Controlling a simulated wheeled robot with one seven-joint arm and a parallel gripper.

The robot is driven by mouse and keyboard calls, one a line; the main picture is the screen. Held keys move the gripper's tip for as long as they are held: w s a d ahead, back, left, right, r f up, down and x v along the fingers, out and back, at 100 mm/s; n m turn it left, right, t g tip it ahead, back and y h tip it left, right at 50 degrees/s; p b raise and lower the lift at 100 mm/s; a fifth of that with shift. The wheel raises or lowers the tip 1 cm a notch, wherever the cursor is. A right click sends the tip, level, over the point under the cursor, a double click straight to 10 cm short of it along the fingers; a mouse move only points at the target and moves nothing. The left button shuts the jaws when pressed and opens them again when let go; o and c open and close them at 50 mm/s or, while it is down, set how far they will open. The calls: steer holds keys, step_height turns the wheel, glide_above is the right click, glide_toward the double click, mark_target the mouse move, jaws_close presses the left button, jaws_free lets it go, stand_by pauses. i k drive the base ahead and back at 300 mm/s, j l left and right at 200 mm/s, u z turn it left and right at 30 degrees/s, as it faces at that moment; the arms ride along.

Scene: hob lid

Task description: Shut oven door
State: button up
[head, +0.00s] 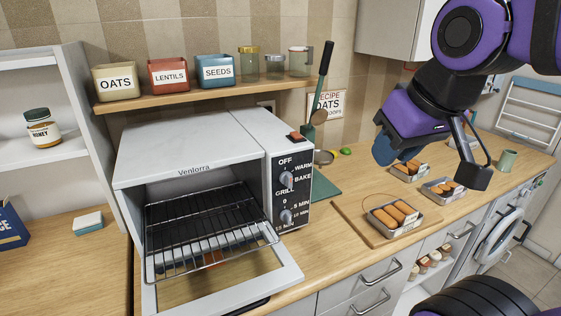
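The oven (190,155) is a white countertop toaster oven marked Venlorra, standing on the wooden worktop. Its oven door (288,277) is folded down and open at the front, a white frame around a see-through pane. A black wire rack (205,225) sits in the cavity and reaches out over the door. The control panel (288,185) with two knobs is on the oven's right. My gripper (432,168) is raised over the worktop to the right of the oven, well apart from the door. Its fingers are spread and nothing shows between them.
Trays of orange-brown food (396,216) stand below and near my gripper, one on a wooden board (358,226). A tall-handled utensil (322,85) stands behind the oven's right side. A shelf (200,92) with tins is above. Worktop left of the oven is mostly clear.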

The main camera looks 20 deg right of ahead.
mark_target(240, 299)
steer(key=k+l+u, duration=0.4)
steer(key=l, duration=0.25)
steer(key=k+l+u, duration=0.4)
steer(key=k+l, duration=0.05)
steer(key=l, duration=0.1)
